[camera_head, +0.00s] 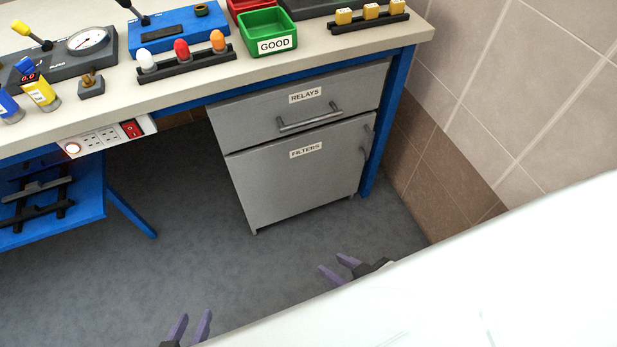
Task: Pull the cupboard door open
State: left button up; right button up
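The cupboard door (296,186) is a grey panel labelled FILTERS, below a grey drawer (300,104) labelled RELAYS. The door looks shut, flush with the cabinet front. Its upright handle (366,146) is near the right edge. My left gripper (195,322) is at the bottom of the view, fingers apart, with nothing between them. My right gripper (334,268) is right of it, below and in front of the cabinet, fingers apart and empty. Both are well away from the handle. A large white surface hides most of both arms.
The workbench (330,50) above holds a green GOOD bin (268,32), a gauge box, coloured lamps and a blue box. Its blue leg (386,122) stands close right of the handle. A tiled wall (540,90) is on the right. Grey floor (170,215) is clear before the cabinet.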

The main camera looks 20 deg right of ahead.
aim_at(275, 181)
jog(key=z, duration=0.4)
jog(key=k, duration=0.45)
jog(key=z, duration=0.3)
jog(key=i, duration=0.85)
jog(key=u, duration=0.55)
